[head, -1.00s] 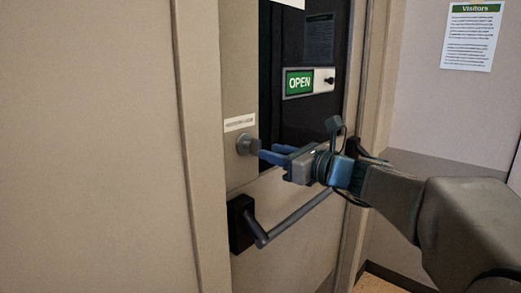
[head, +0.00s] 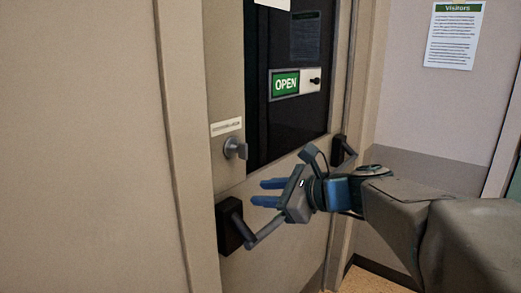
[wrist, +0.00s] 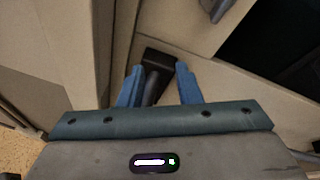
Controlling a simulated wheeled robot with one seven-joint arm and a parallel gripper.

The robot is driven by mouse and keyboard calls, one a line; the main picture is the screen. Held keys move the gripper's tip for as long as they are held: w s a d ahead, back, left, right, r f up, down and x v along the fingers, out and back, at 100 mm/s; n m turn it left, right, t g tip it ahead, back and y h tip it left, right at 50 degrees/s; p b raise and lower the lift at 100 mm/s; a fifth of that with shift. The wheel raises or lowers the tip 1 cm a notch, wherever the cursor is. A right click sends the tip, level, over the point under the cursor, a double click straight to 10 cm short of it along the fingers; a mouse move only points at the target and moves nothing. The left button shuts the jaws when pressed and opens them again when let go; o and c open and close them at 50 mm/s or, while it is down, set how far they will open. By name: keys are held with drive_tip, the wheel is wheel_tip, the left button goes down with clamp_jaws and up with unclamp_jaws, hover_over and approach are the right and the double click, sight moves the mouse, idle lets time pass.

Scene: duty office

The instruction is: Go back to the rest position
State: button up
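My gripper (head: 258,193) is open and empty in front of the door, with its two blue fingers apart and pointing left. It is below and to the right of the round metal lock knob (head: 236,149), clear of it. The knob has a flat thumb tab that stands upright. In the wrist view my open gripper (wrist: 158,78) shows the bar's black end mount (wrist: 157,57) beyond and between the fingers; I cannot tell how close they are to the bar.
A push bar (head: 268,231) crosses the door below my gripper, with a black mount at each end. A green OPEN sign (head: 286,83) hangs on the dark window (head: 262,122). A Visitors notice (head: 453,37) is on the right wall. A frame post stands left of the door.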

drive_tip(key=s+d+f+n+g+h+p, duration=0.2)
drive_tip(key=s+d+f+n+h+p, duration=0.2)
drive_tip(key=s+n, duration=0.5)
drive_tip(key=s+d+f+n+g+h+p, duration=0.3)
drive_tip(key=s+d+f+n+h+p, duration=0.2)
drive_tip(key=s+d+n+h, duration=0.3)
drive_tip(key=shift+s+d+f+n, duration=0.4)
drive_tip(key=shift+s+d+n, duration=0.2)
drive_tip(key=shift+d+n, duration=0.6)
drive_tip(key=shift+a, duration=0.2)
